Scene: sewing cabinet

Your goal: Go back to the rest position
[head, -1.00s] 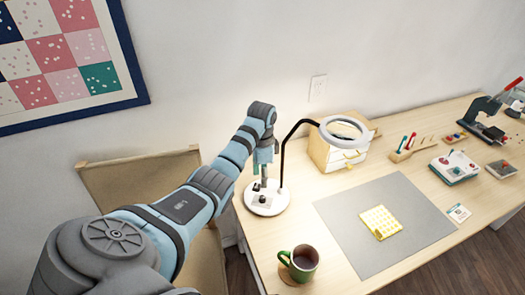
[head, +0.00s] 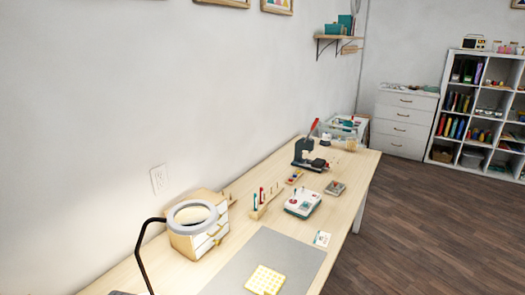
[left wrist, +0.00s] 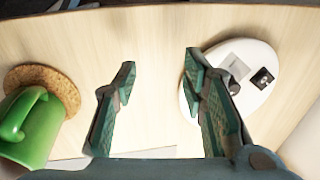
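My left gripper (left wrist: 160,90) shows in the left wrist view, open and empty above the table, with bare wood between its fingers. The round white lamp base (left wrist: 250,85), with a grey plate and a dark knob on it, lies beside and partly behind its right finger. Neither gripper shows in the head view, and my right gripper is in no view.
In the head view the table (head: 335,205) holds the ring magnifier lamp (head: 192,215), a small drawer box (head: 195,238), a grey mat (head: 235,270) with a yellow piece (head: 265,281), a white device (head: 303,204) and a press (head: 306,155). Open floor (head: 430,220) lies to the right.

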